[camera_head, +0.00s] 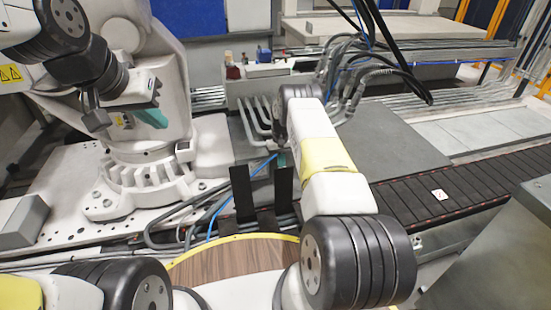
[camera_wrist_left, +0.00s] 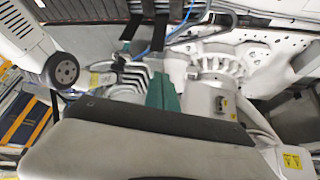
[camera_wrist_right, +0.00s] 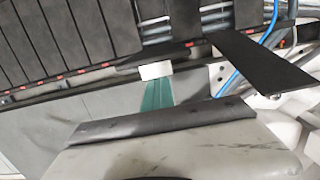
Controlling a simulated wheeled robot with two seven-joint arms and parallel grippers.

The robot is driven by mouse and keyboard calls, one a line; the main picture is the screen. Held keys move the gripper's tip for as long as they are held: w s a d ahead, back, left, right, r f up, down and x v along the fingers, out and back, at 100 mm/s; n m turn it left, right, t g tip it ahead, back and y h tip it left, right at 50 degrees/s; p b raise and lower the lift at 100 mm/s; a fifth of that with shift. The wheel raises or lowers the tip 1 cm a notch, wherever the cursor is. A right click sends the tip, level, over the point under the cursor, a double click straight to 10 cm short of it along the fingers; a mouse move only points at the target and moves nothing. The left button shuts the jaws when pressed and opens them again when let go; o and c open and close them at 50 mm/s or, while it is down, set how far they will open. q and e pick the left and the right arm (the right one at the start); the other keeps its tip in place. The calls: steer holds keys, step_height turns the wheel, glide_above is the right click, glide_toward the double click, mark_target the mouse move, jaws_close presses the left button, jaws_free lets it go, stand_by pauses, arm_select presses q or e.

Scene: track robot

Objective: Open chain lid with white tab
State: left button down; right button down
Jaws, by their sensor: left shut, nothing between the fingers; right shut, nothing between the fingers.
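Two dark lid plates stand raised over the cable channel, a left one (camera_head: 242,193) and a right one (camera_head: 284,188). In the right wrist view a small white tab (camera_wrist_right: 155,70) sits at the edge of a dark plate seen almost edge-on. The teal fingers of my right gripper (camera_wrist_right: 158,92) are shut just below the tab in that view; contact is unclear. The other dark plate (camera_wrist_right: 260,62) slants at right there. In the head view my right gripper (camera_head: 282,158) is mostly hidden behind its own arm. My left gripper (camera_head: 150,117) is shut and empty, at upper left.
A blue hose (camera_head: 215,222) and grey cables run close by the plates. A dark slatted track (camera_head: 465,185) lies at right, with a small pale label on it. A round wooden top with yellow rim (camera_head: 225,258) is in front. A white robot base (camera_head: 150,180) stands at left.

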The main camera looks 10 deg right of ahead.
arm_select(q)
steer(key=w+d+f+m, duration=0.7)
steer(key=w+d+f, duration=0.7)
steer(key=w+d, duration=0.25)
steer(key=m+h, duration=0.2)
steer(key=m, duration=0.5)
glide_toward(286, 175)
step_height(286, 175, down, 3)
steer(key=s+d, duration=0.2)
steer(key=shift+w+f, duration=0.15)
steer(key=shift+w, duration=0.95)
steer(key=shift+w+f, duration=0.1)
steer(key=shift+w, duration=1.05)
